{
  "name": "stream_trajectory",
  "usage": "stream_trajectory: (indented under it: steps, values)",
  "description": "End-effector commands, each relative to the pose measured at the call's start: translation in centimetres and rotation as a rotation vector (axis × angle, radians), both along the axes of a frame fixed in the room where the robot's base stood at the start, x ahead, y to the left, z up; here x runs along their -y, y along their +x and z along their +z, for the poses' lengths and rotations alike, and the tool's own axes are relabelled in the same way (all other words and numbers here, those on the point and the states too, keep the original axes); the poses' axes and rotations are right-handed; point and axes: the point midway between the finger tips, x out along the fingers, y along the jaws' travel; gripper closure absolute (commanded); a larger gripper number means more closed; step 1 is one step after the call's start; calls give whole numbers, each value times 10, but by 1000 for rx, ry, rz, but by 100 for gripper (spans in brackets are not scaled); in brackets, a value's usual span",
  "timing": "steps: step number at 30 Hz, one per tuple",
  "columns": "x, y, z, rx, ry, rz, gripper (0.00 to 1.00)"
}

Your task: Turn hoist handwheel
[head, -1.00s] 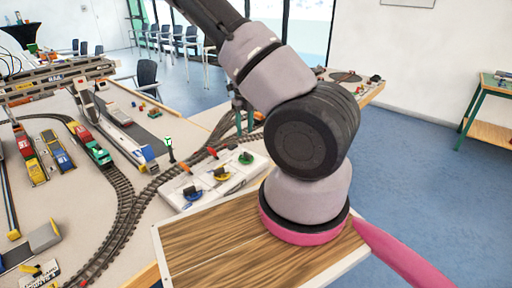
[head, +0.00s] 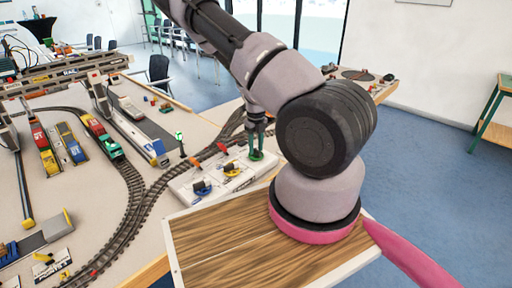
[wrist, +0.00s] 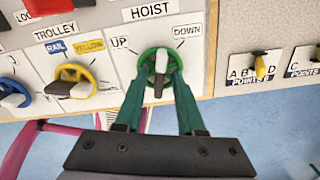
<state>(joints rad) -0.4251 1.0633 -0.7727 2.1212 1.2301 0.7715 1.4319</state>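The hoist handwheel (wrist: 146,58) is a green ring with a white and dark bar across its middle. It sits under the HOIST label, between the UP and DOWN labels. In the head view the green wheel (head: 256,156) is at the far right end of the control panel. My gripper (wrist: 159,82) is at the wheel, with one green finger on each side of the bar. A gap shows between the fingers, and they look open. The fingertips overlap the wheel's rim; contact is unclear. In the head view my gripper (head: 257,143) points down at the wheel.
A yellow trolley wheel (wrist: 75,82) and a blue wheel (wrist: 13,95) lie left of the hoist wheel. Yellow points switches (wrist: 262,66) are on the right. A model railway (head: 125,190) fills the table. A wooden board (head: 225,235) lies in front.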

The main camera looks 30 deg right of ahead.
Motion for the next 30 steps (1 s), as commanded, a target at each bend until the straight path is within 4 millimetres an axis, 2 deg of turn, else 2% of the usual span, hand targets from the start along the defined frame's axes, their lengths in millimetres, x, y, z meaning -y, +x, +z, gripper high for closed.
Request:
stream_trajectory:
  steps: [1,2,3,17,30]
  values:
    - [0,0,0,0,0,0,86]
    - [0,0,0,0,0,0,97]
    - [0,0,0,0,0,0,100]
    - [0,0,1,1,1,67,100]
    - [0,0,1,2,2,419,100]
